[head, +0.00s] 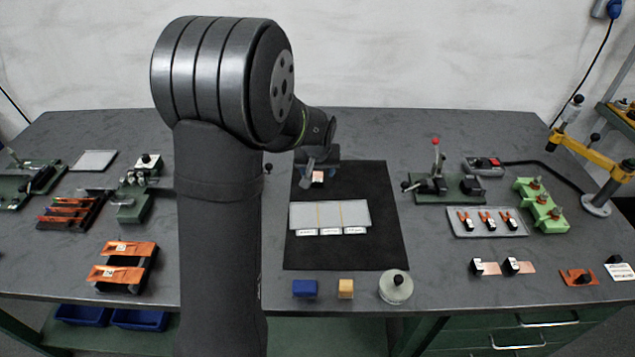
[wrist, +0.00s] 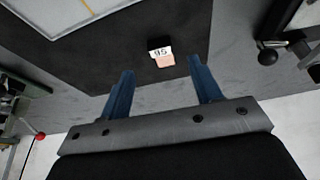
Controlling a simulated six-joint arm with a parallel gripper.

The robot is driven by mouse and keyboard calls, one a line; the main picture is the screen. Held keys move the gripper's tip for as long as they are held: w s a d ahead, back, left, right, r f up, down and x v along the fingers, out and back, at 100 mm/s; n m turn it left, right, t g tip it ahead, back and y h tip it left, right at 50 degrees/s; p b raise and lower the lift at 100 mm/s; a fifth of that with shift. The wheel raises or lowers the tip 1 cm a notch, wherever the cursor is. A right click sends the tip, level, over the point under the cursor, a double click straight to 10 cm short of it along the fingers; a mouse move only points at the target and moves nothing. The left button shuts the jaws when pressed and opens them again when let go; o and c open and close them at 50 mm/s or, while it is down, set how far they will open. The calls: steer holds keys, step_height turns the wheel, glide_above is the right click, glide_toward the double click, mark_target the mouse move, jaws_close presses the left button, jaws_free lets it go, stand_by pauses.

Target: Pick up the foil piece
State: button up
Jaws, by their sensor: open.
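The foil piece (wrist: 166,61) is a small copper-pink square on the black mat. It has a white number label and a small black block (wrist: 159,43) at one end. In the head view the foil piece (head: 318,180) shows near the mat's back edge, partly under my gripper (head: 308,170). In the wrist view my gripper (wrist: 161,69) has two blue fingers spread apart with nothing between them. The foil piece appears just beyond the fingertips, between their lines. I cannot tell the height of the fingers above the mat.
The black mat (head: 345,256) carries a grey plate (head: 330,212) with labels. A blue block (head: 305,288), a yellow block (head: 346,288) and a round weight (head: 396,288) stand along the front. A fixture with a red-knobbed lever (head: 437,180) stands right of the mat.

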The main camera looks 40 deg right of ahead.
mark_target(317, 181)
steer(key=shift+x, duration=3.15)
steer(key=shift+w+d+r, duration=0.1)
steer(key=shift+w+d, duration=0.05)
steer(key=shift+w, duration=0.05)
steer(key=c, duration=1.1)
